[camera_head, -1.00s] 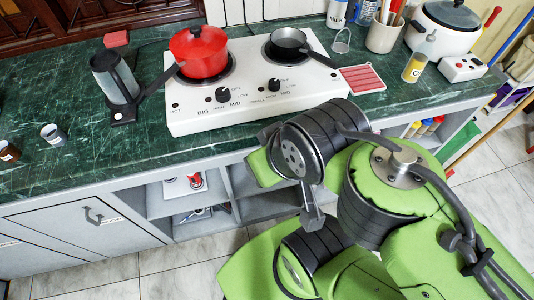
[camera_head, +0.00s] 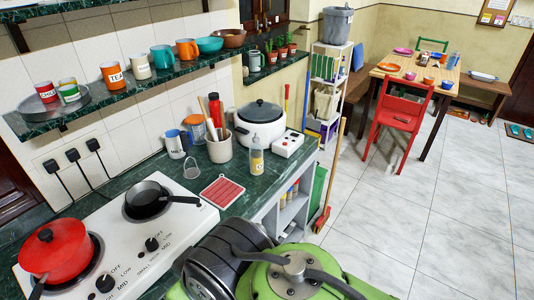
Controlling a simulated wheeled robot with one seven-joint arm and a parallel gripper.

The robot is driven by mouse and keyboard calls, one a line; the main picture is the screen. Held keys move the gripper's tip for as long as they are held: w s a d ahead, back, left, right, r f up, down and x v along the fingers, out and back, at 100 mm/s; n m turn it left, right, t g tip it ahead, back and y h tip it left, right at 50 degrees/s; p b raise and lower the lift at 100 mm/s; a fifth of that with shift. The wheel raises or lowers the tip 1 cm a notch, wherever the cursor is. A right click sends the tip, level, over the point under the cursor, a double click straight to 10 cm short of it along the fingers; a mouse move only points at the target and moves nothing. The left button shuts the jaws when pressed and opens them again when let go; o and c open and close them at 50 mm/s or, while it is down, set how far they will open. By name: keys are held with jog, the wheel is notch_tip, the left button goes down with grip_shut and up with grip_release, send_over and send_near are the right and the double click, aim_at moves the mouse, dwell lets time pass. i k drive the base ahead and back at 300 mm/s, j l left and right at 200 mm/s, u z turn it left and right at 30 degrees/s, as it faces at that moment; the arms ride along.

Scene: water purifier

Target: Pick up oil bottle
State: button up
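A small bottle (camera_head: 257,160) with a yellowish body, a label and a pale top stands upright near the right end of the green counter (camera_head: 222,247). It looks like the oil bottle, though its label is too small to read here. Nothing is touching it. My green and black arm shows at the bottom middle of the head view, nearer to me than the bottle. My gripper is out of view.
A white cooker (camera_head: 260,128) with a dark lid stands behind the bottle, and a white switch box (camera_head: 288,145) is to its right. A utensil holder (camera_head: 219,148) is to its left, and a red striped mat (camera_head: 222,191) lies in front. The stove (camera_head: 150,232) is further left.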

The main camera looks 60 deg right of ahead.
aim_at(256, 151)
jog(key=z, duration=1.65)
